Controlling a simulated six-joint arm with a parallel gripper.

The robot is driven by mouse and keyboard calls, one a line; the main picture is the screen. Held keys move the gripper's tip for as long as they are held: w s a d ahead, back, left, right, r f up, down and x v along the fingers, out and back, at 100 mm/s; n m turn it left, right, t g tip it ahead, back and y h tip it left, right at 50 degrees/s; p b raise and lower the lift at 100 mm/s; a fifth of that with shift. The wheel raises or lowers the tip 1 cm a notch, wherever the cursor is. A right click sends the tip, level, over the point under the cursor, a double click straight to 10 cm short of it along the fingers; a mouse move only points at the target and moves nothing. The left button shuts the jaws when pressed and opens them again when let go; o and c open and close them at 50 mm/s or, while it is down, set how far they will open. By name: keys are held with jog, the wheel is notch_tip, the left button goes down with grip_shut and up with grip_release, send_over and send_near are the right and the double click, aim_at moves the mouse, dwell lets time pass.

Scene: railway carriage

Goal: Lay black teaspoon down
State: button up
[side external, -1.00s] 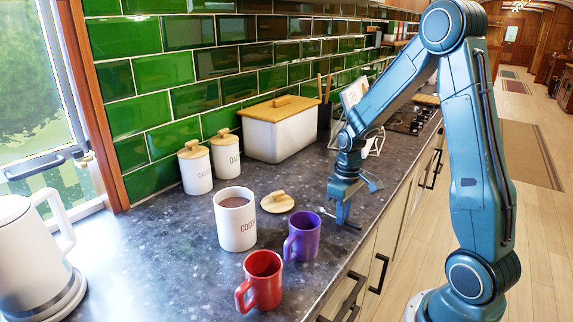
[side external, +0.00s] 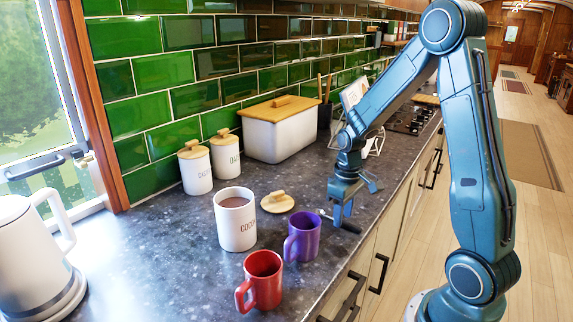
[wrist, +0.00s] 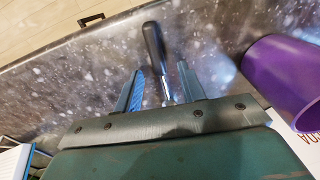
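The black teaspoon has a black handle and a metal bowl end. In the side external view the teaspoon (side external: 350,227) lies at the counter's front edge area, its bowl end pointing left towards the purple mug. My gripper (side external: 342,220) points down over it, fingers low at the counter. In the wrist view my gripper (wrist: 160,74) is open, with the teaspoon (wrist: 154,44) between the two fingers and gaps on both sides. The spoon's bowl end is hidden beneath the gripper body there. The spoon appears to rest on the dark counter (side external: 165,265).
A purple mug (side external: 302,238) stands just left of the gripper, and a red mug (side external: 262,280) nearer the camera. An open cocoa canister (side external: 237,222) stands behind them, its wooden lid (side external: 278,202) beside it. The counter's front edge is close on the right.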

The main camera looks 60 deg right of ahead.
notch_tip(320, 180, up, 14)
jog(key=shift+f, duration=0.2)
dwell(0.4)
dwell(0.6)
jog(key=s+a+r+t, duration=0.2)
jog(key=s+a, duration=0.4)
jog(key=a, duration=0.2)
jog(key=s+a+r+t, duration=0.3)
jog(key=s+a, duration=0.4)
jog(key=a, duration=0.1)
jog(key=shift+r+n+t, duration=0.3)
jog(key=shift+n, duration=0.1)
